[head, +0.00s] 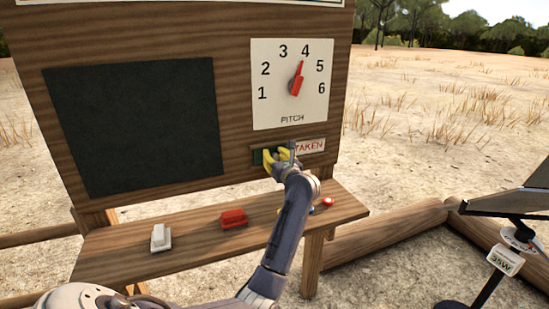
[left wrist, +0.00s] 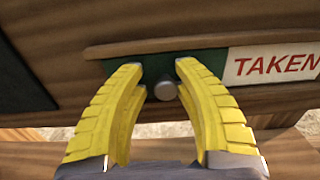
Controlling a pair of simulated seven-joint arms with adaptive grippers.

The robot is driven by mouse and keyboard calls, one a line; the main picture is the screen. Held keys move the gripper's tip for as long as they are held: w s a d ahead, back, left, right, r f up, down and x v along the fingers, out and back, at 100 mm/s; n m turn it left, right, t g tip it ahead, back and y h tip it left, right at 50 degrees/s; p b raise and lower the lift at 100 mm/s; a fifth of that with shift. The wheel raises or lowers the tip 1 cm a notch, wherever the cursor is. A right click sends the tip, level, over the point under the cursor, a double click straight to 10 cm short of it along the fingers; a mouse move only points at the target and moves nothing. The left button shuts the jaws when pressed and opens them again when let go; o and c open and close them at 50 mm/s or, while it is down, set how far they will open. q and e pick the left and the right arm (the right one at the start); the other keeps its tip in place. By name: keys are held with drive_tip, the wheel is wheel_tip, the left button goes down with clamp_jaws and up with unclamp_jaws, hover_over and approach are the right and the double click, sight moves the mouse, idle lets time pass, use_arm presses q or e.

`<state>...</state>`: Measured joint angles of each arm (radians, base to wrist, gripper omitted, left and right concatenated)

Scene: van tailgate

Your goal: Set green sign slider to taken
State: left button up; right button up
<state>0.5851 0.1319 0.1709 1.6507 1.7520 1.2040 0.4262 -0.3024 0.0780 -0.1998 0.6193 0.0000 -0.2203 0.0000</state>
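The sign slider is a green plate (head: 257,156) in a wooden rail below the pitch dial, with a white TAKEN label (head: 311,145) in red letters at its right. In the left wrist view the green plate (left wrist: 215,61) carries a round grey knob (left wrist: 165,90), and the TAKEN label (left wrist: 275,64) shows to the right. My left gripper (head: 283,156) is at the slider. In the left wrist view its yellow fingers (left wrist: 160,68) are open, one on each side of the knob, with a gap at least on the left. My right gripper is not in view.
Above is the pitch dial (head: 291,84), its red pointer near 4. A blackboard (head: 135,125) is at left. The shelf (head: 190,238) below holds a white eraser (head: 160,238), a red block (head: 233,218) and small items at right. A sign stand (head: 505,262) stands at the right.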

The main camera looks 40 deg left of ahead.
use_arm(q)
drive_tip(key=o, duration=0.3)
drive_tip(key=shift+f, duration=0.1)
drive_tip(key=shift+d+f, duration=0.1)
drive_tip(key=v, duration=1.1)
drive_tip(key=shift+s+d, duration=0.25)
drive_tip(key=shift+d, duration=0.1)
